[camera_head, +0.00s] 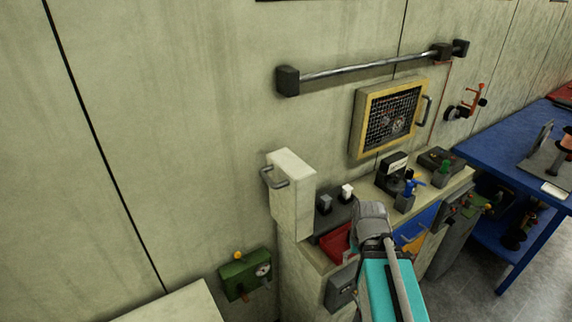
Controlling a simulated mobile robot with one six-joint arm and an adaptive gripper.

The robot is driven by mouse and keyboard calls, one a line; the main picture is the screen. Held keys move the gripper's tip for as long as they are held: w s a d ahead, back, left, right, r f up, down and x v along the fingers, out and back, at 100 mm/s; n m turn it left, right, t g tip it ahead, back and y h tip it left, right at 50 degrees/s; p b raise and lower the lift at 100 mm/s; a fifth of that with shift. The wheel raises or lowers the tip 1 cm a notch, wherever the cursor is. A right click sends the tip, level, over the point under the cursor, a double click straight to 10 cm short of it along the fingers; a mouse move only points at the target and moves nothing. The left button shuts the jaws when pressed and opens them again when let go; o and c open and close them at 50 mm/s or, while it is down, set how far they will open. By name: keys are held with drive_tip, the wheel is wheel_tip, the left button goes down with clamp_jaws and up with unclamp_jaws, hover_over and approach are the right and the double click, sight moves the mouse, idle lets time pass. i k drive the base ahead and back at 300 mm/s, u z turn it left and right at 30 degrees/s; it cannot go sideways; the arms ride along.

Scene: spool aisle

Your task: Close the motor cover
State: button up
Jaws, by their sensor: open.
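A pale box-like cover (292,197) stands upright at the left end of the counter, with a grey bar handle (272,178) on its left side. It looks like a raised motor cover, but I cannot be sure. Right beside it is a dark unit (335,220) with a grey and a white block on top. A yellow-framed mesh guard (357,139) on the wall also has a handle, at its right; parts show behind its mesh. My gripper (370,217) is at the end of my teal arm, right of the pale cover and apart from it. It is open; its fingers are hard to make out.
A metal rail (370,67) runs along the wall above. The counter also carries a black labelled unit (391,172), a blue-topped item (408,193) and a red tray (336,242). A green box (243,274) is at lower left; a blue table (500,147) stands right.

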sight(291, 182)
drive_tip(key=k, duration=1.3)
drive_tip(key=u, duration=0.25)
drive_tip(key=i, duration=0.75)
drive_tip(key=z, duration=0.15)
